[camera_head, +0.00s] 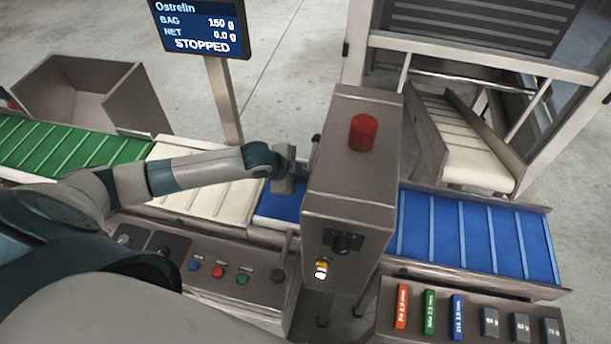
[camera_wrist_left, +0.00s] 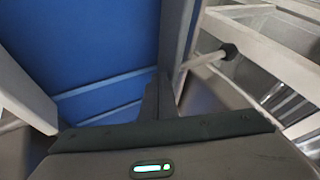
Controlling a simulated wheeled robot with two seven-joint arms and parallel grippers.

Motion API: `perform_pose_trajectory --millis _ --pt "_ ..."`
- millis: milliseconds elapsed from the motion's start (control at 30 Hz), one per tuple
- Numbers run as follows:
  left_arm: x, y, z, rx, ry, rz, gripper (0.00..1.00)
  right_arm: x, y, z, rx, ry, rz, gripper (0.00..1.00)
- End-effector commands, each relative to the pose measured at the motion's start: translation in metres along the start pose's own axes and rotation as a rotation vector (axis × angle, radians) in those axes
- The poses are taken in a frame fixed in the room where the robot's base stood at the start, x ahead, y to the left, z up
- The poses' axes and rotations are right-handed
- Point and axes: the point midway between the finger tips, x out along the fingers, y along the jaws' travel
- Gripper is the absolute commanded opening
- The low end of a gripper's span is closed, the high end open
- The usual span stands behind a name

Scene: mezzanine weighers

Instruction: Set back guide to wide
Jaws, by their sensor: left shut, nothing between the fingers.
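My left gripper (camera_head: 284,182) is over the blue belt (camera_head: 275,205), just left of the grey metal housing. In the left wrist view its fingers (camera_wrist_left: 160,92) are shut together with nothing between them. A dark round knob (camera_wrist_left: 229,51) on a short pale rod shows there, right of and apart from the fingertips. My right gripper is not in view.
The housing (camera_head: 350,190) with a red cap (camera_head: 363,133) stands close to the gripper's right. A display post (camera_head: 222,100) rises behind my arm; its screen (camera_head: 200,25) reads STOPPED. A button panel (camera_head: 215,270) and a tray of coloured blocks (camera_head: 470,325) lie in front.

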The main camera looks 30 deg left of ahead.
Motion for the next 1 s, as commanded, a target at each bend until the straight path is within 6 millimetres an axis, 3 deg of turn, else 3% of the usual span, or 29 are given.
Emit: perform_pose_trajectory --millis 267,600,1000 --pt "0.002 -0.003 0.0 -0.001 0.0 -0.001 0.0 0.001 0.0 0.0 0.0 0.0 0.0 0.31" --pt "0.02 -0.037 0.0 -0.002 -0.001 -0.003 0.0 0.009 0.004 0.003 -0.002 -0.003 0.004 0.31" --pt "0.019 -0.04 0.0 -0.001 0.001 -0.006 0.0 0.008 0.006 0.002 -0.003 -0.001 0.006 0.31"
